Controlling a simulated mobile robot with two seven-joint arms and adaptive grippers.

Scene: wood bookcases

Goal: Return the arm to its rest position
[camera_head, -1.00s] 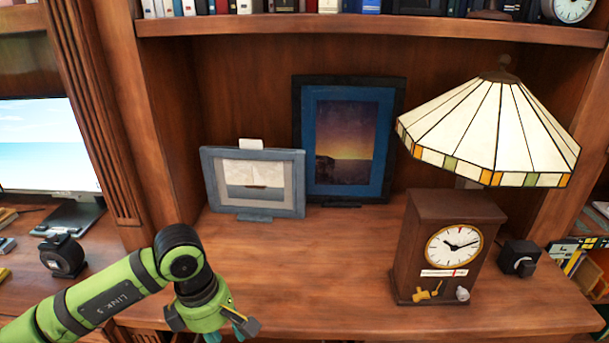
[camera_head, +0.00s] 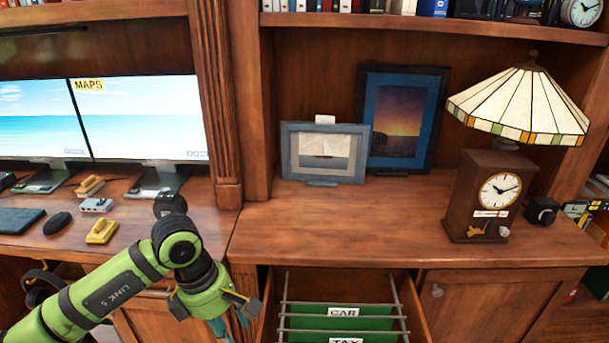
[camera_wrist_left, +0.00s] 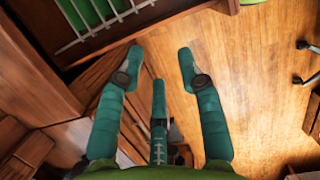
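My left arm comes in from the lower left in the head view, with green links and dark joints. Its left gripper (camera_head: 222,325) points down in front of the desk, left of the open drawer, and its fingertips are cut off by the frame edge. In the left wrist view the teal fingers (camera_wrist_left: 160,75) are spread apart with nothing between them, above the wooden floor (camera_wrist_left: 220,80). My right gripper is in neither view.
An open file drawer (camera_head: 420,318) with green CAR and TAX folders (camera_head: 345,322) juts out beside the gripper. A clock (camera_head: 490,195), a lamp (camera_head: 522,105) and picture frames (camera_head: 325,152) stand on the desk. Monitors (camera_head: 145,115) and a yellow phone (camera_head: 102,231) are at left.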

